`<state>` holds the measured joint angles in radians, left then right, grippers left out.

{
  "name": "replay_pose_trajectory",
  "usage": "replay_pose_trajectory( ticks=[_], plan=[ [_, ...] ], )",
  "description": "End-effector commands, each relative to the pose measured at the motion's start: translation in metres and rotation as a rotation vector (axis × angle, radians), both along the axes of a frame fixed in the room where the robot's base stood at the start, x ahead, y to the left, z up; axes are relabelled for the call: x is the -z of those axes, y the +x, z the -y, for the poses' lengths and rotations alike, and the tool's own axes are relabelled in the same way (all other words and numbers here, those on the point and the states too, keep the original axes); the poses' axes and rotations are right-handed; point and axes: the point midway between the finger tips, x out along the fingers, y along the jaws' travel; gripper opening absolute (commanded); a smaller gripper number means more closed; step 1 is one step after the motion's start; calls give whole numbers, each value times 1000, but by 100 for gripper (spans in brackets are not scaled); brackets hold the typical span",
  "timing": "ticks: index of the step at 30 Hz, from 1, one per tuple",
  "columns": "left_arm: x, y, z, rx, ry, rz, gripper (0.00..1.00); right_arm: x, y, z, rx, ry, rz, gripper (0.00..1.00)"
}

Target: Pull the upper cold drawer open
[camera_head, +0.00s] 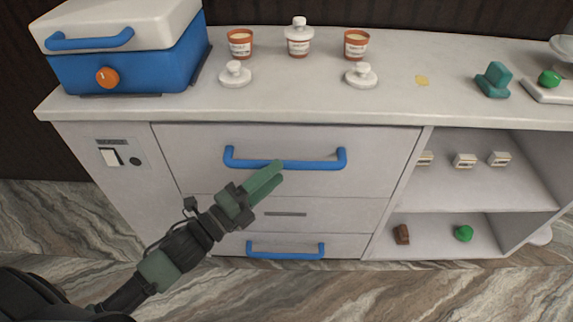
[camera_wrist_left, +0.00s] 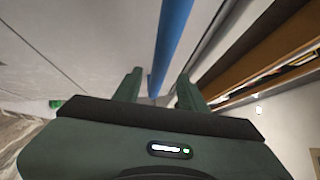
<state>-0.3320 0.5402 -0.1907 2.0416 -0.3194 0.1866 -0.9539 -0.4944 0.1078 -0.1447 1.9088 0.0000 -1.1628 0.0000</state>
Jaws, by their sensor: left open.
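The upper cold drawer (camera_head: 200,172) has a wide pale grey front and a blue bar handle (camera_head: 325,164). The front looks shut, level with the cabinet face. My left gripper (camera_head: 272,174) is open at the middle of this handle and hides a small part of it. In the left wrist view the blue handle (camera_wrist_left: 171,38) runs between my two green fingers (camera_wrist_left: 158,80), with a gap visible on its sides; whether either finger touches it I cannot tell. The lower drawer with its own blue handle (camera_head: 286,254) is shut. My right gripper is not in view.
The counter top (camera_head: 300,100) overhangs above the drawer and holds a blue cooler box (camera_head: 130,72), several jars and lids. Open shelves (camera_head: 500,190) with small items stand at the right. A switch panel (camera_head: 111,157) is at the left. The floor in front is clear.

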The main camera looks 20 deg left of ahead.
Motion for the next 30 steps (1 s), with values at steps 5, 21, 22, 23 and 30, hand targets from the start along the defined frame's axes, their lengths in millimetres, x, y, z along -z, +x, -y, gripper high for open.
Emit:
replay_pose_trajectory(
  ticks=[5, 21, 22, 23, 30],
  plan=[
    [-5, 23, 13, 0, -1, 3, 41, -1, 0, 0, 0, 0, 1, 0],
    [-6, 35, 20, -1, -2, -1, 19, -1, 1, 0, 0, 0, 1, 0],
    [-6, 35, 20, -1, -1, -2, 11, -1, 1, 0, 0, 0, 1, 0],
    [-6, 35, 20, -1, -1, -2, 2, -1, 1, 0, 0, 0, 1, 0],
    [-5, 35, 20, -1, -1, -2, 0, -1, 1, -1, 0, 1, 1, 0]
  ],
)
